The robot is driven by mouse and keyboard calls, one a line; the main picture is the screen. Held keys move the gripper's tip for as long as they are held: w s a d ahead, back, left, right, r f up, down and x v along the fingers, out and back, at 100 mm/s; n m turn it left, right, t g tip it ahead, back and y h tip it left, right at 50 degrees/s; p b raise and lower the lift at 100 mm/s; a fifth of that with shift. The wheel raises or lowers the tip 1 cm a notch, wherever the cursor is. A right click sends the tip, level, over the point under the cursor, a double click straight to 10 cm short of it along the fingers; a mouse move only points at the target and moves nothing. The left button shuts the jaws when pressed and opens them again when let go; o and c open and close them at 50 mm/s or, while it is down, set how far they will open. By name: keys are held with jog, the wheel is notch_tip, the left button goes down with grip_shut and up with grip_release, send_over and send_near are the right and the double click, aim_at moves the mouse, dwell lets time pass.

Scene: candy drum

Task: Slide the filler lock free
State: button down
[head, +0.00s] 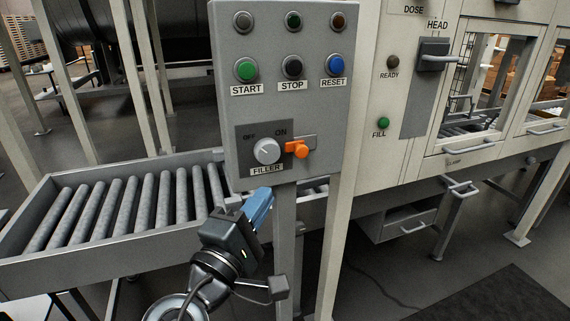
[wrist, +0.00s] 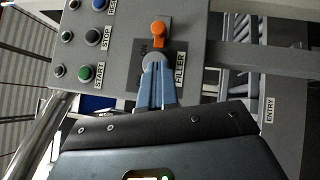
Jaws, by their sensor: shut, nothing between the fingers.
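The filler lock is an orange slider (head: 297,149) on a small grey plate, just right of the grey round FILLER knob (head: 266,151) on the control panel (head: 229,105). The knob sits between OFF and ON marks. In the wrist view the orange lock (wrist: 159,32) shows beyond the knob (wrist: 153,62). My gripper (head: 266,193) has blue fingers, shut and empty, below the FILLER label in the head view. In the wrist view the fingertips (wrist: 154,72) overlap the knob's near edge. I cannot tell whether they touch it.
START (head: 246,69), STOP (head: 292,67) and RESET (head: 336,65) buttons sit above the knob. A roller conveyor (head: 120,210) runs behind the panel on the left. A panel post (head: 286,240) stands right of my gripper. A cabinet with a FILL light (head: 383,123) stands at right.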

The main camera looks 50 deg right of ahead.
aim_at(285, 166)
jog(key=shift+d, duration=0.15)
jog(key=shift+p+x, duration=1.35)
jog(key=shift+x, duration=3.55)
